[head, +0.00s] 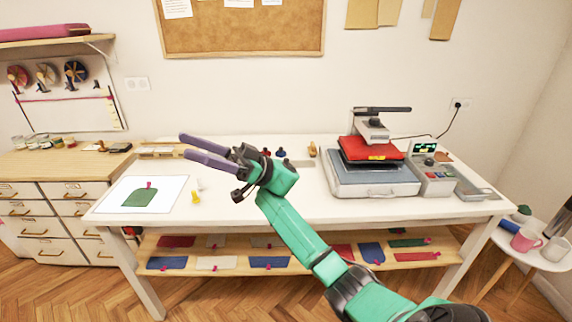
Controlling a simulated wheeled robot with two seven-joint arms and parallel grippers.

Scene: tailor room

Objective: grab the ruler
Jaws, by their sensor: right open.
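No ruler can be made out with certainty. A flat grey strip (303,163), partly behind my right gripper's wrist, lies on the white table (300,205) and may be it. My right gripper (184,146) is open and empty, its two purple fingers pointing left above the table's back left part. The strip is to the right of the fingers, apart from them. My left gripper is out of view.
A heat press (372,178) stands on the table's right. A white sheet with a green fabric piece (148,197) and a small yellow item (195,197) are at left. A wooden rack (160,152) sits at the back left.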

